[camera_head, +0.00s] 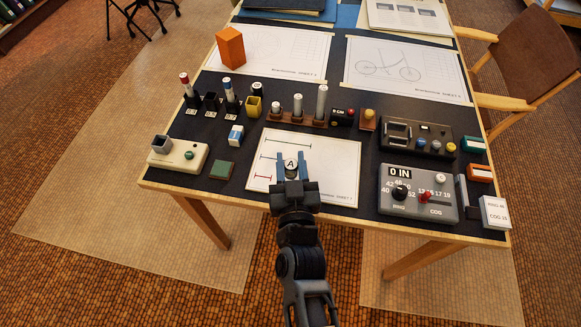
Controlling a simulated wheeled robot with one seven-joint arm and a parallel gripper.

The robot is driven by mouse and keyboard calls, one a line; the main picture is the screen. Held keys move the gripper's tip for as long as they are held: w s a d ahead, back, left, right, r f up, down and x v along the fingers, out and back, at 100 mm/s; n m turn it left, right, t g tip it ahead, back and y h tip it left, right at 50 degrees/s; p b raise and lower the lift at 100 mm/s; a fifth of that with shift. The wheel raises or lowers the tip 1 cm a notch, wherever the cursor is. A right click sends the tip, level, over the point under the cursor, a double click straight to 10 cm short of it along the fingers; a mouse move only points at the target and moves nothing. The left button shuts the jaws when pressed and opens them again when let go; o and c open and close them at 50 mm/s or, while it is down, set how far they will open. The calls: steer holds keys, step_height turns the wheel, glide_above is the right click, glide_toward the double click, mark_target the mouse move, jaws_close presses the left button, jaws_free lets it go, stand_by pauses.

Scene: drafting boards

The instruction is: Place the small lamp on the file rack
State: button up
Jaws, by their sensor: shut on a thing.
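My gripper (291,161) is over the near drawing sheet (335,180), with its two fingers on either side of a small round piece marked A (291,166). It is shut on this piece. The piece has a pale top; its lower part is hidden by the gripper, so I cannot tell whether it touches the sheet. I cannot make out a thing that is clearly a small lamp or a file rack. A wooden rack (287,122) with several pale cylinders stands beyond the gripper.
Black stands with pens (188,98) and a yellow cup (254,106) are at the left. A beige box (176,156) is at the left edge. A grey console (420,205) and a black console (420,140) fill the right. An orange block (230,47) stands at the back.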

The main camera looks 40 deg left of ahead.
mark_target(290, 174)
steer(key=shift+a+f+b, duration=0.1)
steer(key=shift+f+b, duration=1.05)
steer(key=shift+f, duration=0.9)
steer(key=shift+f, duration=0.15)
steer(key=o, duration=1)
steer(key=shift+o, duration=0.2)
steer(key=shift+s+r, duration=0.1)
steer(key=shift+r, duration=0.1)
steer(key=v, duration=1.2)
